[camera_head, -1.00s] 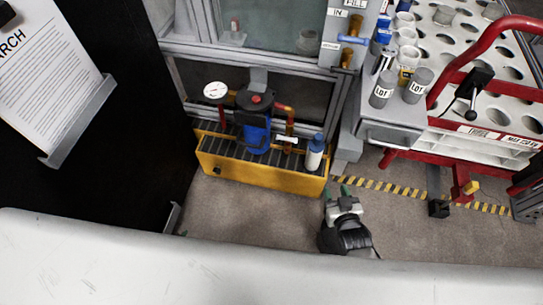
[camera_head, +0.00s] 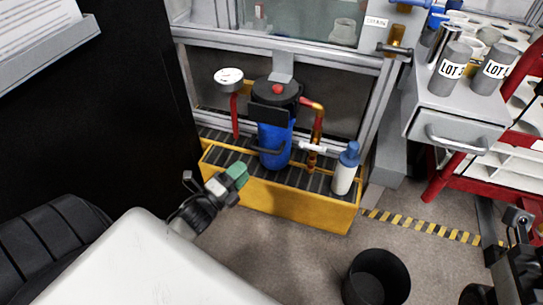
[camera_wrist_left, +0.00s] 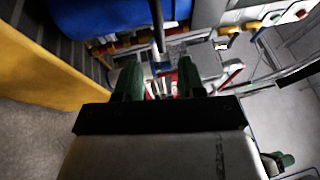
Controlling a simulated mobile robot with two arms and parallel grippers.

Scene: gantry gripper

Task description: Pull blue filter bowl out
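The blue filter bowl (camera_head: 275,146) hangs upright under a black filter head (camera_head: 277,92) with a red button on top. A dark bar crosses in front of the bowl. In the left wrist view the blue bowl (camera_wrist_left: 95,18) fills the upper left. My left gripper (camera_head: 238,172) is left of the bowl and apart from it, over the yellow tray's front edge. In the wrist view its green fingers (camera_wrist_left: 158,80) stand apart with nothing clearly held between them. A gripper with green tips, likely my right (camera_wrist_left: 278,160), shows small at the wrist view's lower right; its opening is unclear.
A yellow tray (camera_head: 285,200) with a dark grate lies under the filter. A blue-capped white bottle (camera_head: 345,168) stands on its right end. A black cylindrical object (camera_head: 376,278) is on the floor; a drawer cart stands right.

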